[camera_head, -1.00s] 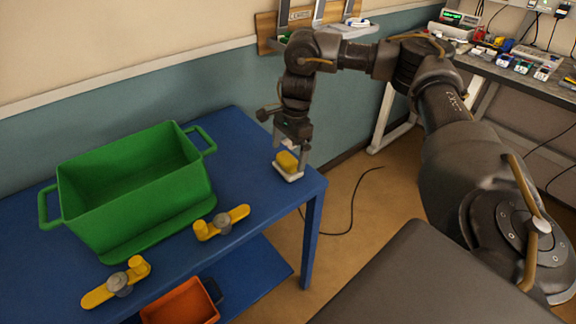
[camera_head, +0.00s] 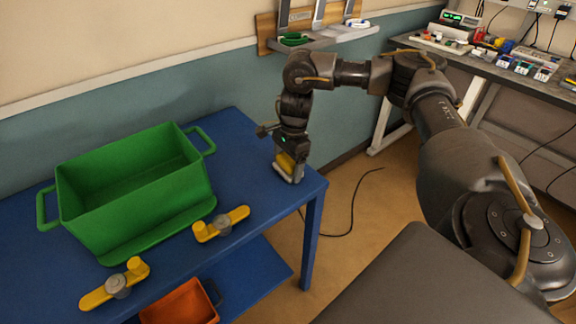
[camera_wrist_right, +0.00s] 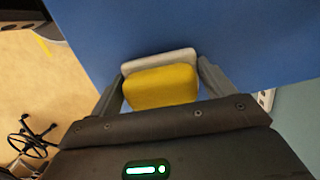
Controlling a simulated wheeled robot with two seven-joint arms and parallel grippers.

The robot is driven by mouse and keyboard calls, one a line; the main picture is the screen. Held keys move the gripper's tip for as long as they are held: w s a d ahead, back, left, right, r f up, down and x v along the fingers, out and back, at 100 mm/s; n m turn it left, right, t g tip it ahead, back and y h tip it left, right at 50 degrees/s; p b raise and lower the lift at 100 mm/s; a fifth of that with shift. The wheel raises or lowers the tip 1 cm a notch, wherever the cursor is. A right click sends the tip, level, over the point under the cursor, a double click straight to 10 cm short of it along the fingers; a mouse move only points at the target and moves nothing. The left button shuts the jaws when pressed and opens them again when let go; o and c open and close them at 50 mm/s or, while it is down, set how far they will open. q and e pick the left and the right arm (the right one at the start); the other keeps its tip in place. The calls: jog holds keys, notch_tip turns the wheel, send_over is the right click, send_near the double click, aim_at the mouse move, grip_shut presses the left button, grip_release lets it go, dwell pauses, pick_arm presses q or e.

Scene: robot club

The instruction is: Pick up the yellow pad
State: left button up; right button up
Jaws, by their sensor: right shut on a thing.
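The yellow pad (camera_head: 286,162) is at the right end of the blue table, with a pale white-grey piece (camera_head: 291,177) at its side or under it. My right gripper (camera_head: 289,170) points down and is shut on the pad. In the right wrist view the yellow pad (camera_wrist_right: 160,87) lies between the two fingers, with the pale piece (camera_wrist_right: 160,61) along its far edge. I cannot tell whether the pad touches the table. My left gripper is not in view.
The blue table (camera_head: 250,178) carries a green crate (camera_head: 140,205) and two yellow levers, one near the crate (camera_head: 221,224) and one at the front (camera_head: 115,285). An orange bin (camera_head: 180,304) is on the lower shelf. A wall shelf (camera_head: 325,38) is behind my arm.

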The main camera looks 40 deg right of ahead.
aim_at(286, 161)
jog(key=shift+w+r, duration=0.1)
jog(key=shift+r, duration=0.55)
jog(key=r, duration=0.1)
jog(key=s+r, duration=0.1)
jog(key=r, duration=0.1)
jog(key=shift+a+r+p, duration=0.2)
jog(key=shift+p, duration=0.1)
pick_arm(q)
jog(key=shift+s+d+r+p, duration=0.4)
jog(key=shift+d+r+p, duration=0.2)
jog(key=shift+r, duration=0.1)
pick_arm(e)
jog(key=s+a+r, duration=0.5)
jog(key=s+r, duration=0.3)
jog(key=s, duration=0.3)
jog(key=shift+s+a+r, duration=0.15)
jog(key=shift+s+a, duration=0.15)
jog(key=shift+s, duration=0.1)
